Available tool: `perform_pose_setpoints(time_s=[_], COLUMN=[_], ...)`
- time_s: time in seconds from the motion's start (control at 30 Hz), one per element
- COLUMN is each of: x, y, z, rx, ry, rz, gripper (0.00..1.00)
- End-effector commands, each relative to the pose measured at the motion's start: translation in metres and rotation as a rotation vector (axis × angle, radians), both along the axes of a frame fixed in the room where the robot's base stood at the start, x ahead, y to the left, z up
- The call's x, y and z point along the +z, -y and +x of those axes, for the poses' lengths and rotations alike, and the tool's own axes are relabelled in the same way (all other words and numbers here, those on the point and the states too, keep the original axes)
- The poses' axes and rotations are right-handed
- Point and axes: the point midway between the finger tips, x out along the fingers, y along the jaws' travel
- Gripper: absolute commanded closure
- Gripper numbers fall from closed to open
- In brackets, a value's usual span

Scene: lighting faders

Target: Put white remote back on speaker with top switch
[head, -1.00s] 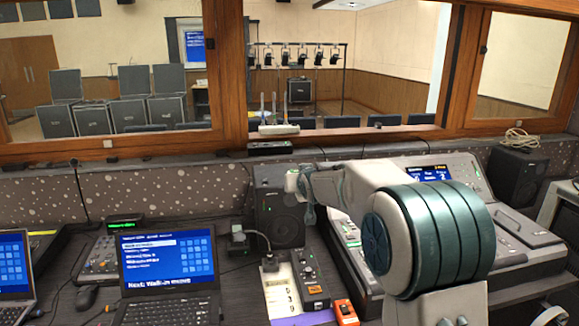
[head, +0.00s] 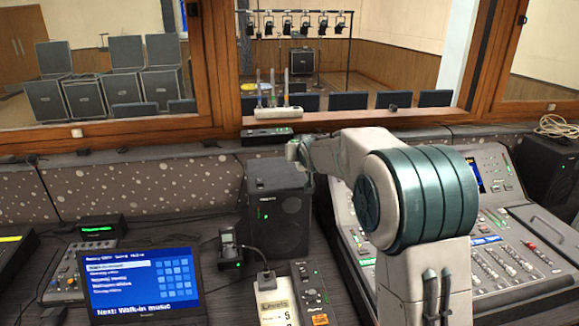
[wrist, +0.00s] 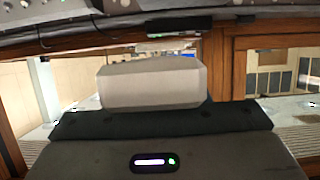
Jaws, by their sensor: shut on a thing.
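My gripper (head: 298,151) is at the far end of my arm, above and behind the top of a black speaker (head: 280,214). In the wrist view a pale, blocky thing (wrist: 152,82), which looks like the white remote, sits against the dark palm of my gripper. The gripper is shut on it and holds it up in the air. In the head view only a small pale bit shows at the gripper, and the fingers are too small to make out. The speaker's top is bare apart from a small dark detail, perhaps the switch. Another black speaker (head: 548,168) stands at the far right.
A lighting console (head: 490,250) with faders lies right, partly behind my arm. A laptop (head: 140,282), a small mixer (head: 66,275) and a handheld radio (head: 229,246) stand left. A black box (head: 268,136) and a white tray (head: 278,112) are by the window ledge.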

Motion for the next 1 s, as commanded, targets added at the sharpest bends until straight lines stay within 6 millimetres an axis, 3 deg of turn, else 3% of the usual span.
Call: perform_pose_setpoints(time_s=[0.3,0.6,0.8,1.0], x=[-0.031,-0.055,-0.063,-0.091], y=[-0.018,-0.031,-0.034,-0.035], z=[0.051,0.089,0.097,0.096], rx=[0.0,0.001,0.002,0.001], ry=[-0.002,-0.001,-0.001,-0.003], rz=[-0.001,-0.001,-0.002,-0.001], gripper=[0.88,0.88,0.88,0.88])
